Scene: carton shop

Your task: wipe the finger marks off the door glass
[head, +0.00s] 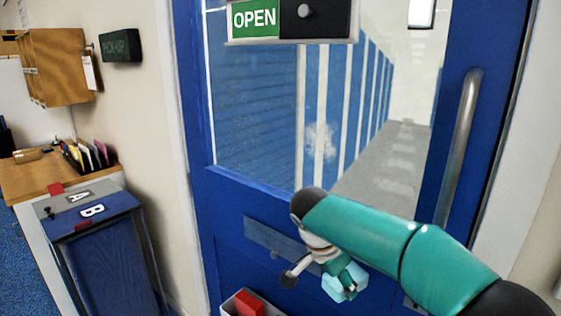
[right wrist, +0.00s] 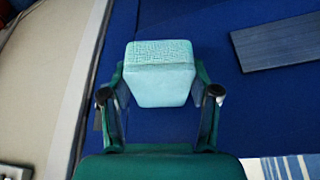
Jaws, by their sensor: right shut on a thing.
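The blue door (head: 240,215) has a glass pane (head: 400,140) in its upper half. My right gripper (head: 318,279) is in front of the blue panel below the glass, under the smudge. It is shut on a pale turquoise block (head: 346,284), likely a sponge. In the right wrist view the block (right wrist: 160,80) sits between both fingers, its patterned face showing. The glass is mostly out of that view. My left gripper is not in view.
A vertical metal handle (head: 460,135) is on the door's right side, and an OPEN sign (head: 256,18) hangs at the top. A grey plate (head: 270,241) crosses the door below the glass. A bin with a red item (head: 248,303) stands low in front. A cabinet (head: 100,245) is left.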

